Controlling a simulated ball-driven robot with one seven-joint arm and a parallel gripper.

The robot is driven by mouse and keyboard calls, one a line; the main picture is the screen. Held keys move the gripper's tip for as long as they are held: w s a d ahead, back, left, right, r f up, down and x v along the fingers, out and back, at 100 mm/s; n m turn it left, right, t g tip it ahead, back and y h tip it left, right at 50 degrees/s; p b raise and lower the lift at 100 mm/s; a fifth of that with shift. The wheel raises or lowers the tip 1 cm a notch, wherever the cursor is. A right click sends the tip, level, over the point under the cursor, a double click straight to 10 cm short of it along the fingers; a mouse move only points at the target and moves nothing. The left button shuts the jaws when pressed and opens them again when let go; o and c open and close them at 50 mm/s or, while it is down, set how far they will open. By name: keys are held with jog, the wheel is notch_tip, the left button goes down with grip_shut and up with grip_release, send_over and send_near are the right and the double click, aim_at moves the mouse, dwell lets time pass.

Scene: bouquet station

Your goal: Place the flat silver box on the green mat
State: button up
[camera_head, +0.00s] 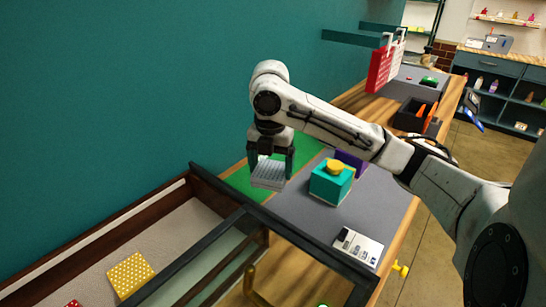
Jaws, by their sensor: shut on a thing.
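My gripper (270,163) points down over the near left part of the table and is shut on the flat silver box (268,175). The box hangs between the fingers, tilted in the picture. The green mat (238,181) lies on the table behind and around the box in this view. The box and my gripper hide part of the mat. I cannot tell from this one view whether the box touches the mat or is above it.
A teal box with a yellow top (332,181) stands right of the mat, with a purple thing (349,160) behind it. A white card-like device (358,246) lies near the front. A dark-framed case (190,237) borders the table at the left. Grey surface lies free between them.

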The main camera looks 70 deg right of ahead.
jog(key=w+d+f, duration=0.2)
jog(key=w+f, duration=0.1)
jog(key=w+d+f, duration=0.2)
jog(key=w, duration=0.2)
jog(key=w+d+f, duration=0.2)
jog(key=w+f, duration=0.1)
jog(key=w, duration=0.1)
jog(key=shift+w+d+f+b, duration=0.1)
jog(key=shift+d+f+b, duration=0.2)
jog(key=shift+f, duration=0.05)
jog(key=shift+w+d+f, duration=0.2)
jog(key=shift+w+f, duration=0.25)
jog(key=shift+f, duration=0.3)
jog(key=shift+f+p, duration=0.55)
jog(key=shift+f, duration=0.85)
jog(key=shift+f, duration=0.15)
jog(key=o, duration=1)
jog(key=shift+c, duration=0.2)
